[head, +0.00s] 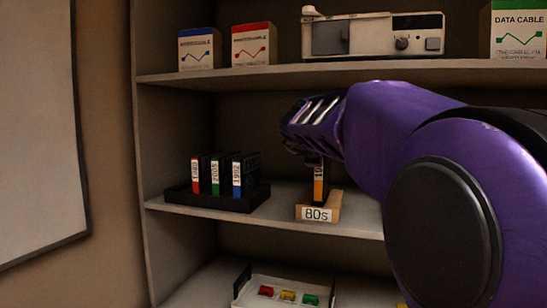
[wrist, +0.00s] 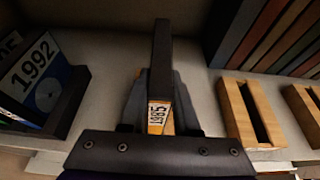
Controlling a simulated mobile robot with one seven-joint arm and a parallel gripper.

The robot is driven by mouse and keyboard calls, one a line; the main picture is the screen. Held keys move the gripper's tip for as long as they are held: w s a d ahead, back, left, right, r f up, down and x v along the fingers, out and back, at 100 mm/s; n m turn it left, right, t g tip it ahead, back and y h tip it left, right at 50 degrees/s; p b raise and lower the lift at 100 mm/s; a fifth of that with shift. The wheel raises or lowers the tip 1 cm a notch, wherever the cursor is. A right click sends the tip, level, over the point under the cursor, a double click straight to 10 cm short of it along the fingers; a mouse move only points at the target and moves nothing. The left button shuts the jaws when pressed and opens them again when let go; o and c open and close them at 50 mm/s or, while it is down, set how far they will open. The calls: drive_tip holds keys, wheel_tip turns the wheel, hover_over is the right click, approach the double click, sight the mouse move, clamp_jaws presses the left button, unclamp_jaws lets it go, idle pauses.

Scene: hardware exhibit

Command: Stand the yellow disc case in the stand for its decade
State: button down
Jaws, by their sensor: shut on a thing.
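The yellow disc case (head: 319,185) is upright, with a white label on its spine. In the wrist view the case (wrist: 161,60) shows a dark top edge and a label reading 1985. My gripper (wrist: 160,98) is shut on it, one finger on each side. The wooden stand marked 80s (head: 317,213) is on the middle shelf, right under the case. The case's lower end meets the stand's top in the head view; I cannot tell how deep it sits in the slot. My arm hides what lies to the right.
A black rack (head: 215,202) with red, green and blue cases stands to the left. Two wooden stands with empty slots, one near (wrist: 232,100) and one farther (wrist: 299,112), are right of the case. Large dark volumes (wrist: 262,32) stand behind them. The upper shelf (head: 360,73) is above.

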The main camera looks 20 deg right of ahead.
idle(0.3)
drive_tip(key=shift+f+b, duration=1.05)
drive_tip(key=shift+f, duration=0.35)
drive_tip(key=c, duration=0.6)
unclamp_jaws()
drive_tip(key=shift+o, duration=0.2)
drive_tip(key=shift+s+a, duration=0.1)
